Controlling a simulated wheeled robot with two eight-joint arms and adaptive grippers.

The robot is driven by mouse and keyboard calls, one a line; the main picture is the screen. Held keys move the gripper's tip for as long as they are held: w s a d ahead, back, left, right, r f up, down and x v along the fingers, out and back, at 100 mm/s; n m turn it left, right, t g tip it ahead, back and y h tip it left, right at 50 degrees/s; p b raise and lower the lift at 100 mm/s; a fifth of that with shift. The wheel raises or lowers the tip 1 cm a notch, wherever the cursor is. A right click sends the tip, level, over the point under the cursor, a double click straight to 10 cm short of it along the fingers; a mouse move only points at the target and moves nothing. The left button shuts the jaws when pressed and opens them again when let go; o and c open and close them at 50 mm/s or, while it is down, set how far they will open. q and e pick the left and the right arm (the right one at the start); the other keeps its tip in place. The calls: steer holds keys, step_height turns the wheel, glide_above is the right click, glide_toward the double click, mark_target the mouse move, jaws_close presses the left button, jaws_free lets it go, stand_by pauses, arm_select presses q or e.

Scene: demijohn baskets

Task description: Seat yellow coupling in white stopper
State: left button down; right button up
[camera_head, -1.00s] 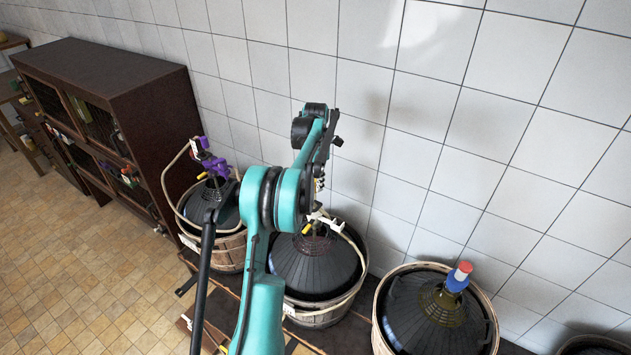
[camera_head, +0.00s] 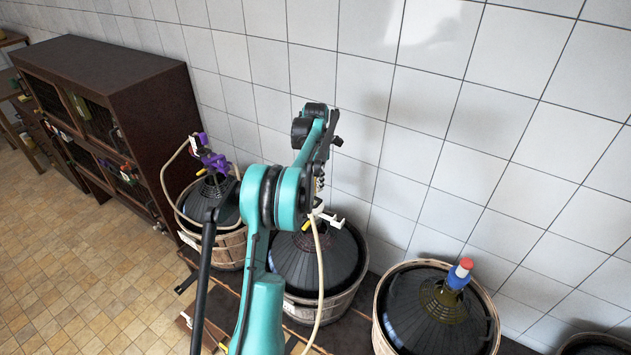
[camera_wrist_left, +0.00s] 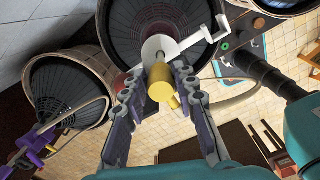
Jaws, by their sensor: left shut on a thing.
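The yellow coupling (camera_wrist_left: 160,84) is between the fingertips of my left gripper (camera_wrist_left: 158,78), which is shut on it. The coupling also shows as a small yellow spot in the head view (camera_head: 307,225), under my left wrist. The white stopper (camera_wrist_left: 157,46) is at the neck of the middle demijohn (camera_wrist_left: 125,40), with a white arm reaching to the right. In the head view its white part (camera_head: 331,219) shows beside my left gripper (camera_head: 318,205). The coupling lines up with the stopper in the wrist view; whether they touch I cannot tell. My right gripper is not in view.
A pale hose (camera_head: 321,270) hangs from near my left gripper. A basketed demijohn with purple fittings (camera_head: 213,160) stands left, another with a red, white and blue top (camera_head: 459,274) right. A dark cabinet (camera_head: 110,75) stands at the back left; tiled wall (camera_head: 480,120) behind.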

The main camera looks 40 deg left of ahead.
arm_select(q)
steer(key=c, duration=1.1)
jaws_free()
steer(key=shift+r, duration=0.15)
step_height(320, 180, up, 12)
steer(key=shift+f, duration=0.1)
